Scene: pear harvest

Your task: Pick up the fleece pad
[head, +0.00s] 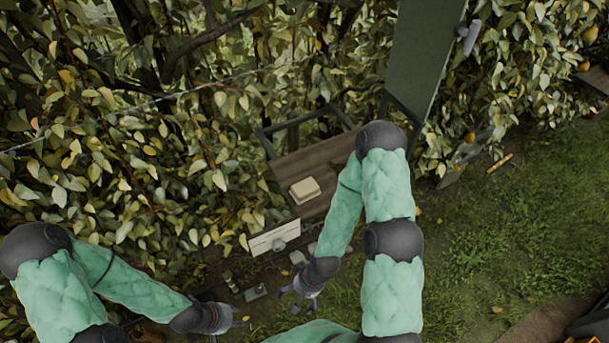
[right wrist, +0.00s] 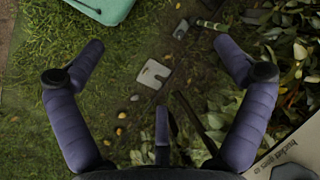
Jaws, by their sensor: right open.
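A cream, folded pad-like block, which looks like the fleece pad (head: 305,190), lies on a brown wooden bench top (head: 318,160) in the head view. My right gripper (head: 298,298) is low in front of the bench, well apart from the pad. In the right wrist view the right gripper (right wrist: 160,72) has its two fingers wide apart with nothing between them, above the grass. My left gripper (head: 232,328) is farther left and low, its fingers looking spread and empty. The pad does not show clearly in the right wrist view.
A white sign board (head: 273,238) stands at the bench's front; its lettering shows in the right wrist view (right wrist: 292,150). A dark green panel (head: 420,60) stands behind. Grass at right is open.

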